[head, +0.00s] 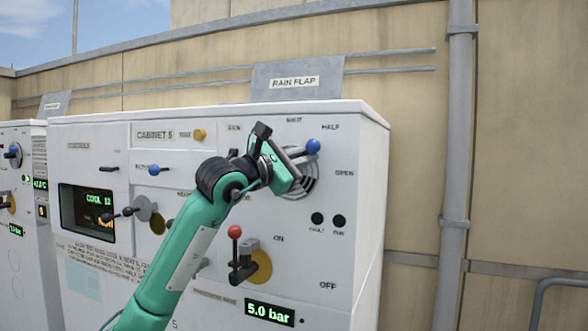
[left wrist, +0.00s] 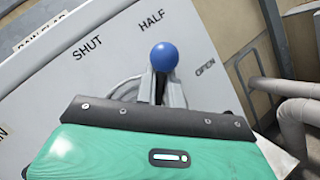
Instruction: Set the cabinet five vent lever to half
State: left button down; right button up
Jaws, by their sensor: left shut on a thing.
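The vent lever's blue knob (head: 313,146) is at the upper right of the cabinet 5 front (head: 355,235), just below the HALF mark (head: 331,127). In the left wrist view the knob (left wrist: 164,57) lies just below the word HALF (left wrist: 151,20), between SHUT and OPEN. My left gripper (head: 299,153) is shut on the lever just under the knob. Its fingers (left wrist: 162,88) show on both sides of the lever's shaft. The lever's pivot is hidden behind the gripper, so its exact angle is hard to tell. My right gripper is not in view.
A red-knobbed lever (head: 235,232) with ON and OFF marks sits below my left wrist. A 5.0 bar display (head: 270,312) is at the bottom. A round vent grille (head: 308,181) is partly covered by my gripper. A grey pipe (head: 457,150) runs up the wall at right.

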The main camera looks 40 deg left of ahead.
pick_arm(q)
jog(key=shift+s+a+r+n+t+b, duration=0.2)
jog(key=shift+r+n+t+b, duration=0.15)
jog(key=shift+n+b, duration=0.4)
jog(key=shift+a+r+n+t+y, duration=0.15)
jog(key=shift+r+n+t+y, duration=0.1)
jog(key=shift+n+y, duration=0.1)
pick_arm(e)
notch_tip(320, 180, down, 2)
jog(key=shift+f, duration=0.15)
